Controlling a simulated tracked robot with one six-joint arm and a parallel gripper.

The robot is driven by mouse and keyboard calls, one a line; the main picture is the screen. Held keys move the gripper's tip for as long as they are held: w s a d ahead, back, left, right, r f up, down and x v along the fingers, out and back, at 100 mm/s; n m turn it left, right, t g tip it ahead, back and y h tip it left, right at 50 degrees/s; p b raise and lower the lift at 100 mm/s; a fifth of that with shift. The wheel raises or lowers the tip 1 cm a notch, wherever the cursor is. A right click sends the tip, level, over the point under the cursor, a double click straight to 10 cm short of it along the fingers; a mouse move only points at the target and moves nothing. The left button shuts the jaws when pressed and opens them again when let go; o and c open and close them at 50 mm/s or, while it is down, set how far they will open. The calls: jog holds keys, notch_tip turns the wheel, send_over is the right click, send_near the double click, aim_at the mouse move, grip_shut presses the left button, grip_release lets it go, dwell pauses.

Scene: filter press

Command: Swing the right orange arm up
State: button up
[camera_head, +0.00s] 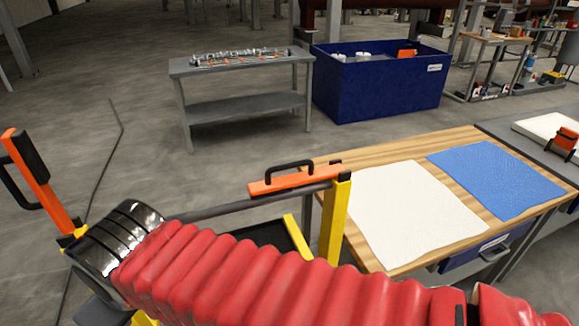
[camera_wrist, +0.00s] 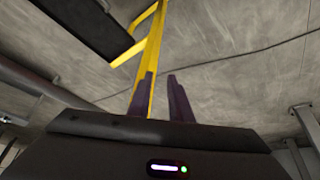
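The right orange arm (camera_head: 295,179) lies nearly level beside the top of a yellow post (camera_head: 335,222), with a black handle (camera_head: 288,166) on its upper side. The left orange arm (camera_head: 40,185) stands raised and tilted at the far left, with its own black handle (camera_head: 15,188). My gripper (camera_wrist: 161,78) shows in the wrist view as two purple fingers, apart with nothing between them. A yellow post (camera_wrist: 150,60) shows beyond them. Neither orange arm can be made out in that view. In the head view my fingers are hidden.
A grey bar (camera_head: 250,204) runs between the two orange arms. A wooden workbench (camera_head: 335,150) with a white cloth (camera_head: 410,210) and a blue cloth (camera_head: 497,178) stands to the right. A grey table (camera_head: 240,70) and a blue bin (camera_head: 375,85) stand behind, with open floor in front.

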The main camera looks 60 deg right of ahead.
jog(key=s+d+f+g+h, duration=0.2)
jog(key=s+d+g+h, duration=0.1)
jog(key=d, duration=0.3)
jog(key=n+g+h, duration=0.1)
jog(key=g+h, duration=0.8)
jog(key=h, duration=0.2)
send_near(285, 168)
jog(key=a, duration=0.2)
jog(key=shift+w+d+r, duration=0.15)
jog(key=shift+w+r, duration=0.2)
jog(key=shift+w, duration=0.05)
jog(key=shift+x, duration=6.9)
jog(key=shift+f, duration=0.1)
